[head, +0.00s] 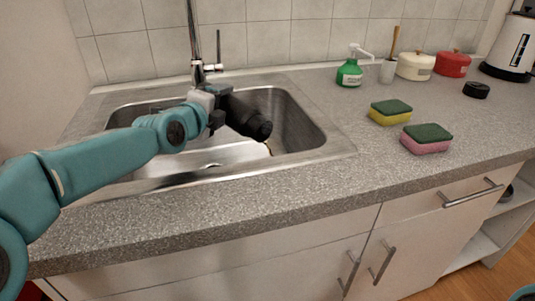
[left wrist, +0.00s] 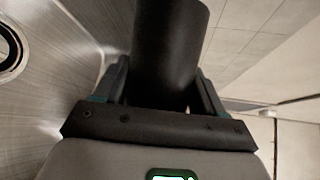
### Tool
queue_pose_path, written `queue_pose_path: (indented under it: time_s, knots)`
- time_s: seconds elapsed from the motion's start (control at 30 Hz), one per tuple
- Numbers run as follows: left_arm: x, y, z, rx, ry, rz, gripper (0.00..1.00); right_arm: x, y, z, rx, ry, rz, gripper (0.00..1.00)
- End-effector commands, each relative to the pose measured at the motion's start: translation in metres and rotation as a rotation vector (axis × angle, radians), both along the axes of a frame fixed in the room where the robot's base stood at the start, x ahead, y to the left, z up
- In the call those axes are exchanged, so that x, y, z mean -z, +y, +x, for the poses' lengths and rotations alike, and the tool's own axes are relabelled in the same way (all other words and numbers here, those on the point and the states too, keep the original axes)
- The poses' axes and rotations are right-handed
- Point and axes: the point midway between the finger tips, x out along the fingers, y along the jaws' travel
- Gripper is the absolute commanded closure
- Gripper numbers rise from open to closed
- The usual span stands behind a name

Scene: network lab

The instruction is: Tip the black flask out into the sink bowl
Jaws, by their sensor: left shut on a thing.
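The black flask (head: 247,117) is held over the sink bowl (head: 297,125), tilted with its far end down and to the right. A thin brownish streak shows just below that end, against the bowl; it looks like liquid running out. My left gripper (head: 222,106) is shut around the flask. In the left wrist view the flask (left wrist: 170,45) sits between the two fingers of the gripper (left wrist: 163,95), and its mouth is not visible. My right gripper is not in view.
A faucet (head: 197,70) stands behind the bowl, close to my left gripper. To the right are a green soap bottle (head: 349,74), two sponges (head: 390,112) (head: 427,139), a black round lid (head: 476,90), two pots and a kettle. The counter's front right is clear.

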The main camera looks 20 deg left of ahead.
Motion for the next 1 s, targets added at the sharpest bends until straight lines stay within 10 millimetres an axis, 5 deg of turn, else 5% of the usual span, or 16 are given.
queue_pose_path:
  time_s: [1.0]
  knots:
    - [-0.015,0.002,0.000,-0.005,-0.043,0.091,0.75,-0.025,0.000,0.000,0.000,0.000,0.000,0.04]
